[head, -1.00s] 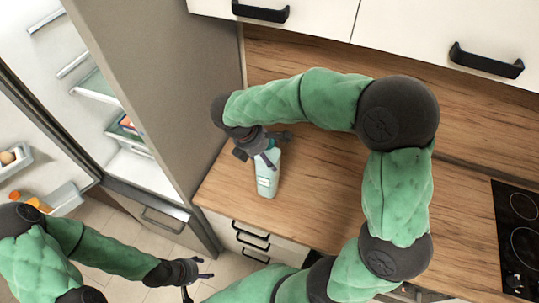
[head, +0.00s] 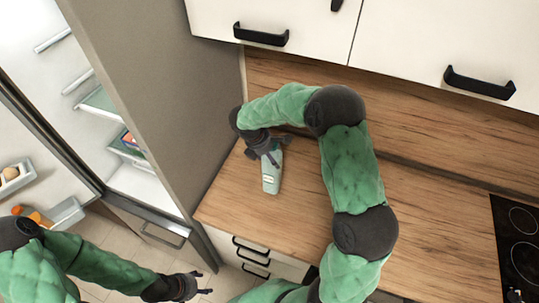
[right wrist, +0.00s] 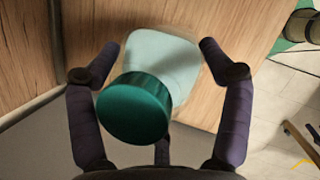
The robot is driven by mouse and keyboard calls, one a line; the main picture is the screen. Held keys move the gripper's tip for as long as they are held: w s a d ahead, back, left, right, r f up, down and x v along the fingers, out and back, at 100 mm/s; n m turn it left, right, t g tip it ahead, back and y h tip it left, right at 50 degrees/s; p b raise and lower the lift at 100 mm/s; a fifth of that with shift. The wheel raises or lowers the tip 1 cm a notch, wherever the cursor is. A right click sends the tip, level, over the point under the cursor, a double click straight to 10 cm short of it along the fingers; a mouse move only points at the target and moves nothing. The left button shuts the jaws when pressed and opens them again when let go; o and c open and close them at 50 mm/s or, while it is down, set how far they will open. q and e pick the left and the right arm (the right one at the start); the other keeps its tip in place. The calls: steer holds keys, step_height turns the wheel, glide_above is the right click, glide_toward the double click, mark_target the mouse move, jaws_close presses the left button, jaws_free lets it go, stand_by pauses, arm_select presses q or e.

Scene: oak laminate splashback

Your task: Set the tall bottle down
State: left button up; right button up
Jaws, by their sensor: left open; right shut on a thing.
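The tall bottle (head: 271,180) is pale teal and stands over the wooden counter near its left end. In the right wrist view its dark green cap (right wrist: 133,108) faces the camera and its pale body (right wrist: 165,62) lies beyond. My right gripper (head: 266,147) is shut on the bottle near its upper part, with fingers on both sides. I cannot tell whether the bottle's base touches the counter. My left gripper (head: 194,286) is open and empty, low in the head view, in front of the drawers.
The oak counter (head: 300,225) is clear around the bottle. A grey panel (head: 165,90) borders it on the left, beside the open fridge (head: 132,185). A black hob (head: 515,245) is at the right. White cabinets (head: 300,22) hang above.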

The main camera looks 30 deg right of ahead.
mark_target(271, 177)
steer(key=shift+w+d+f, duration=0.2)
steer(key=shift+w+f, duration=0.1)
steer(key=shift+w, duration=0.05)
steer(key=shift+f+p, duration=0.4)
steer(key=shift+f, duration=1.3)
steer(key=o, duration=1.6)
steer(key=shift+s, duration=0.1)
